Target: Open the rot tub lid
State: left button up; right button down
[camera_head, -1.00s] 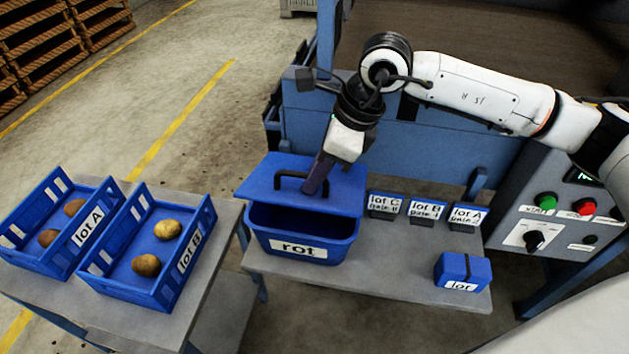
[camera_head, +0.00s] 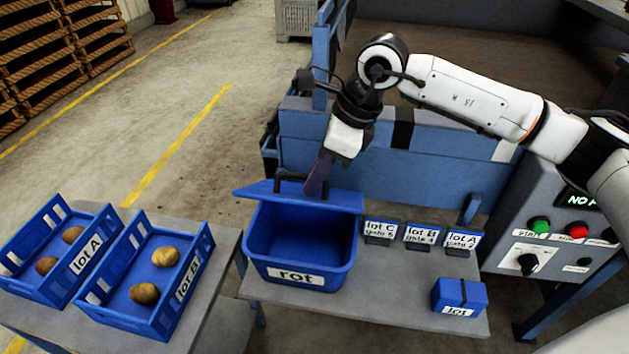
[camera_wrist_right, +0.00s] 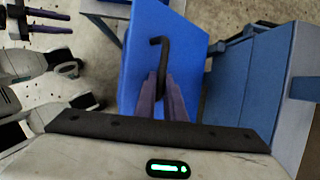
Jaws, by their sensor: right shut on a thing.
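The blue rot tub (camera_head: 300,247) stands on the grey bench with its label facing me, and its inside shows from above. Its blue lid (camera_head: 262,189) is tilted up at the back edge of the tub. My right gripper (camera_head: 316,188) is at the lid, shut on its black handle (camera_head: 290,176). In the right wrist view, the purple fingers (camera_wrist_right: 163,98) close around the handle (camera_wrist_right: 158,52), with the blue lid (camera_wrist_right: 140,75) behind it. The fingertips are partly hidden by the handle and lid.
Crates lot A (camera_head: 88,252) and lot B (camera_head: 187,287), each holding potatoes, stand on the left table. Lot C, lot B and lot A signs (camera_head: 420,234) and a small blue box (camera_head: 459,297) are right of the tub. A control panel (camera_head: 540,250) stands farther right.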

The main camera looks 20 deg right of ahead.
jog(key=shift+w+d+r+p, duration=0.2)
jog(key=shift+w+d+r, duration=0.1)
jog(key=shift+w+d, duration=0.2)
jog(key=shift+w+d+r+p, duration=0.2)
jog(key=shift+w+d+r, duration=0.15)
jog(key=shift+w, duration=0.15)
jog(key=w+d+r+p, duration=0.1)
jog(key=w+d+p, duration=0.1)
jog(key=w+d, duration=0.4)
jog(key=shift+w+d+r+p, duration=0.3)
jog(key=shift+w+p, duration=0.05)
jog(key=shift+w, duration=1.35)
jog(key=c, duration=2)
grip_release()
jog(key=shift+r, duration=0.1)
